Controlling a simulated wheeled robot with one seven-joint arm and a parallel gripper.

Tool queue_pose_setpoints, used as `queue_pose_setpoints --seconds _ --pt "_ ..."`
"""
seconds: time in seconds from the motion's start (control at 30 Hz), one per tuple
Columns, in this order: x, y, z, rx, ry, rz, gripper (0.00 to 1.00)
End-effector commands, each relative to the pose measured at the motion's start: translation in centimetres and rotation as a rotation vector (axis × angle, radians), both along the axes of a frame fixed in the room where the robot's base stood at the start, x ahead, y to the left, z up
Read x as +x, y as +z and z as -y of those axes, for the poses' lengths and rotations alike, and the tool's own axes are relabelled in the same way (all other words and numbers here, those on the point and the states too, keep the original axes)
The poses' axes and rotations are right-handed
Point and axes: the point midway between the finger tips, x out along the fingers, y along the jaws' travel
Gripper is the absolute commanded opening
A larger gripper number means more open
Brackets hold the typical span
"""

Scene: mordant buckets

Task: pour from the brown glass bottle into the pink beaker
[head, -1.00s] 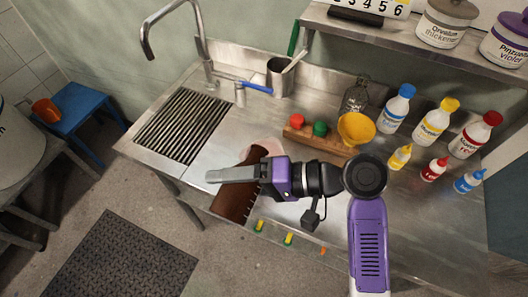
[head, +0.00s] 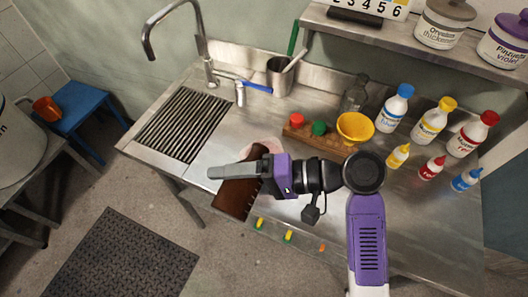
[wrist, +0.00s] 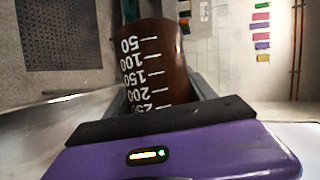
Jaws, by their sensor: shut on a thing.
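The brown glass bottle (head: 238,198) is held in my gripper (head: 222,173), over the front part of the steel counter. It lies strongly tilted in the head view, its lower part toward the front edge. In the wrist view the brown bottle (wrist: 163,60) shows white volume marks, with the low numbers at the far end. Its mouth is hidden in both views. The pink beaker (head: 264,146) shows only as a pale pinkish patch behind my gripper, mostly covered by gripper and bottle. I cannot tell whether liquid is flowing.
A wooden rack (head: 310,139) with red and green pieces stands behind my gripper. A yellow bowl (head: 355,128), a clear bottle (head: 355,95) and several labelled squeeze bottles (head: 432,125) stand to the right. The draining grid (head: 183,125) at left is clear.

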Motion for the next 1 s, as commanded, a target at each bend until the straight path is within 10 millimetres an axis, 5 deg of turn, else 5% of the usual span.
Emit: queue_pose_setpoints --seconds 1.0 --pt "0.03 0.08 0.00 0.015 -0.001 -0.036 0.00"
